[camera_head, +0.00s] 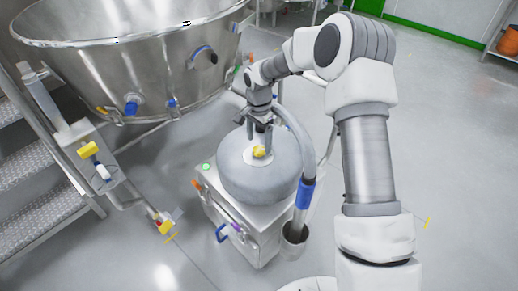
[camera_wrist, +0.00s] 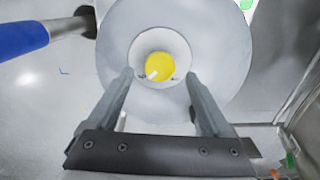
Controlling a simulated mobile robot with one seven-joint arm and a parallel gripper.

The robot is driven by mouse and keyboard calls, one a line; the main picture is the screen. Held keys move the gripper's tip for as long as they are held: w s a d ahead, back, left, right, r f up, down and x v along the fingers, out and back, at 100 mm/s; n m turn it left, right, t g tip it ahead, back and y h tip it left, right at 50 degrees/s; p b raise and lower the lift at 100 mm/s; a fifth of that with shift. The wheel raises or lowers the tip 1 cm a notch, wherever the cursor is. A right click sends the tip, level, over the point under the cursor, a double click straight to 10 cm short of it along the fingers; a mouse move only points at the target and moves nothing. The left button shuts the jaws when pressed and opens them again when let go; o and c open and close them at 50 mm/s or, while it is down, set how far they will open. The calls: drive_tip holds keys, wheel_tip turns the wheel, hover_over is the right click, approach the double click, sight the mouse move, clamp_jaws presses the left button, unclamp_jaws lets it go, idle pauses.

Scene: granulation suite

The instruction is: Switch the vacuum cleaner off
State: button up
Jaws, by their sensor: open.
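The vacuum cleaner (camera_head: 262,176) stands on the floor in the middle of the head view, a grey dome on a boxy metal base. A yellow knob (camera_wrist: 159,67) sits at the centre of a white disc (camera_wrist: 142,45) on top of the dome; it also shows in the head view (camera_head: 259,152). A pale pointer mark is on the knob's lower left side. My gripper (camera_wrist: 160,80) is above the dome, its two fingers apart, one on each side of the knob. Whether the fingertips touch the disc I cannot tell. Nothing is between the fingers except the knob beyond.
The hose with a blue cuff (camera_head: 305,194) rises at the right of the vacuum cleaner. A large steel vessel (camera_head: 150,65) stands behind at the left, with metal steps (camera_head: 35,185) at the far left. The floor at the right (camera_head: 460,130) is clear.

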sight(259, 152)
drive_tip(key=shift+f, duration=1.45)
drive_tip(key=shift+c, duration=0.2)
clamp_jaws()
